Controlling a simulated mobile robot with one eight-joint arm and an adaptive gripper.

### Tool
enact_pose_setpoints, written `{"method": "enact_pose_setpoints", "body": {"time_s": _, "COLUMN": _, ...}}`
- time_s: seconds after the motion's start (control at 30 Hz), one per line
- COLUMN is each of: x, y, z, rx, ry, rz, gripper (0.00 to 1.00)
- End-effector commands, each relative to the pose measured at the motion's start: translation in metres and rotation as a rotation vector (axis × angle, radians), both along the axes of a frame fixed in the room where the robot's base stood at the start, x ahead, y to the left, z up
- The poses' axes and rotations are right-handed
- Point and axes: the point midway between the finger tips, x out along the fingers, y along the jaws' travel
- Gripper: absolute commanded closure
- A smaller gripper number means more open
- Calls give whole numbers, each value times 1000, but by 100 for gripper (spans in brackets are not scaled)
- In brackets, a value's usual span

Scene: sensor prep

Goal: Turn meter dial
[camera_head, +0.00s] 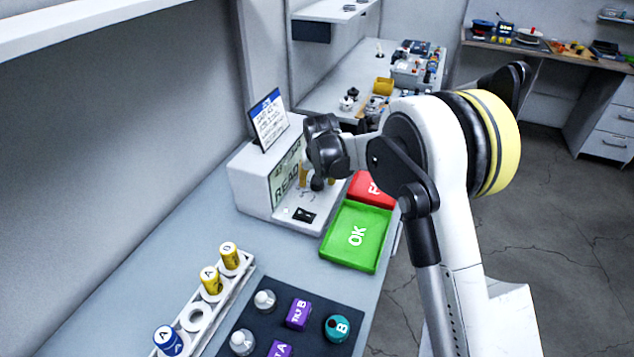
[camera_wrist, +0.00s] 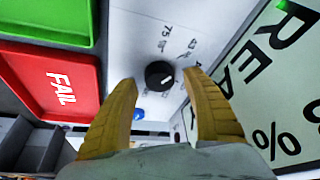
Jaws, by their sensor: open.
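The meter (camera_head: 255,190) is a white box on the bench with a display reading "READ" on its front. In the wrist view its dial (camera_wrist: 160,75) is a round black knob with a white pointer mark, set on a white panel (camera_wrist: 140,30) with printed markings such as "75". My gripper (camera_wrist: 158,90) has two yellow fingers, open, one on each side of the dial in the picture. I cannot tell whether either finger touches it. In the head view my gripper (camera_head: 318,178) is at the meter's front, and my wrist hides the dial and part of the display.
A green "OK" tray (camera_head: 340,262) and a red "FAIL" tray (camera_wrist: 85,103) lie beside the meter. A card (camera_head: 268,118) stands on the meter. A white rack (camera_head: 238,283) with labelled cylinders and a dark mat (camera_head: 262,333) with small parts are nearer. Bare bench lies left of them.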

Motion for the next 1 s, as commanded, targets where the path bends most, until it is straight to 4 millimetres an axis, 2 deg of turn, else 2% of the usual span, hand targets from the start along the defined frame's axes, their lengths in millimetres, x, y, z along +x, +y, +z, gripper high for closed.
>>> {"method": "enact_pose_setpoints", "body": {"time_s": 0.3, "x": -27, "y": -3, "z": 63, "rx": 0, "ry": 0, "rz": 1, "gripper": 43}}
{"method": "enact_pose_setpoints", "body": {"time_s": 0.5, "x": -39, "y": -5, "z": 92, "rx": 0, "ry": 0, "rz": 1, "gripper": 43}}
{"method": "enact_pose_setpoints", "body": {"time_s": 0.63, "x": -42, "y": -6, "z": 100, "rx": 0, "ry": 0, "rz": 0, "gripper": 43}}
{"method": "enact_pose_setpoints", "body": {"time_s": 1.0, "x": -45, "y": -9, "z": 105, "rx": 1, "ry": -2, "rz": -1, "gripper": 43}}
